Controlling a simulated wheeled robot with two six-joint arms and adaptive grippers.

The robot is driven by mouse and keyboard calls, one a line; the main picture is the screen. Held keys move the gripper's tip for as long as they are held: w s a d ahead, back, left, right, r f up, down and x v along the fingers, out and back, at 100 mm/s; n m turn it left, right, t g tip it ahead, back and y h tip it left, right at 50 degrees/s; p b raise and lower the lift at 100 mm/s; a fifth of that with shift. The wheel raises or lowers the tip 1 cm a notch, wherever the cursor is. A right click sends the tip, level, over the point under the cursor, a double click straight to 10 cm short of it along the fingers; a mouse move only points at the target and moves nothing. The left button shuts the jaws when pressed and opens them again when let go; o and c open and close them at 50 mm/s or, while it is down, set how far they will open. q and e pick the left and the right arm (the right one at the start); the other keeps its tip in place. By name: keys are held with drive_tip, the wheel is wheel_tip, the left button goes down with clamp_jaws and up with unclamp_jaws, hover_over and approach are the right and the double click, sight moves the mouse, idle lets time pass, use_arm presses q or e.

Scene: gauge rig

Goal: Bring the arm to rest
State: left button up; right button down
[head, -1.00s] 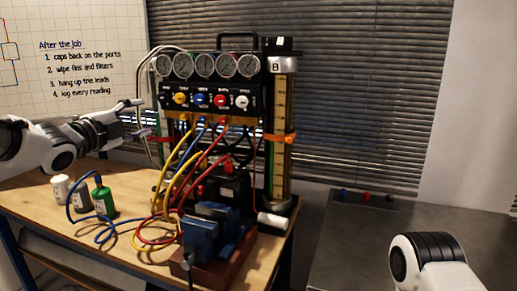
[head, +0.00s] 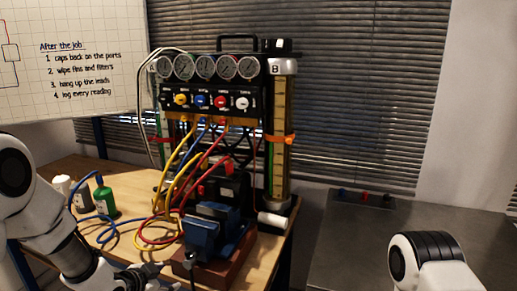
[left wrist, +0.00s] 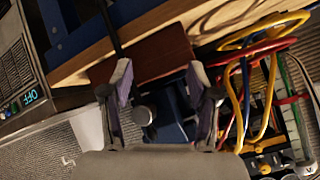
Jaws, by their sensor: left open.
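My left gripper (head: 152,270) is low in the head view, just left of the blue vise (head: 212,236) at the table's front edge. My left arm comes in from the left and bends down to it. In the left wrist view the gripper (left wrist: 160,85) is open, its two fingers apart with nothing held between them. The vise (left wrist: 172,125) shows beyond and between the fingers. I cannot tell how far the fingertips are from it. My right arm shows in part at the lower right of the head view; its gripper is out of view.
The gauge rig (head: 210,98) stands behind the vise, with yellow, red and blue hoses (head: 186,160) hanging before it. A green bottle (head: 105,201) and other small bottles stand at left on the wooden table (head: 262,250). A grey bench (head: 340,240) is at right, mostly bare.

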use_arm(q)
drive_tip(key=s+f+n+g+y, duration=0.2)
drive_tip(key=s+f+n+g, duration=0.35)
drive_tip(key=s+f, duration=1.15)
drive_tip(key=s+f+n+g, duration=0.2)
drive_tip(key=s, duration=0.8)
drive_tip(key=s+a+f+n+g+y+p, duration=0.1)
drive_tip(key=s+f+n+g, duration=0.1)
drive_tip(key=s, duration=0.7)
drive_tip(key=shift+s+a+f, duration=0.15)
drive_tip(key=shift+s+f, duration=0.2)
drive_tip(key=shift+f, duration=0.15)
drive_tip(key=shift+w+n, duration=0.1)
drive_tip(key=shift+n, duration=0.15)
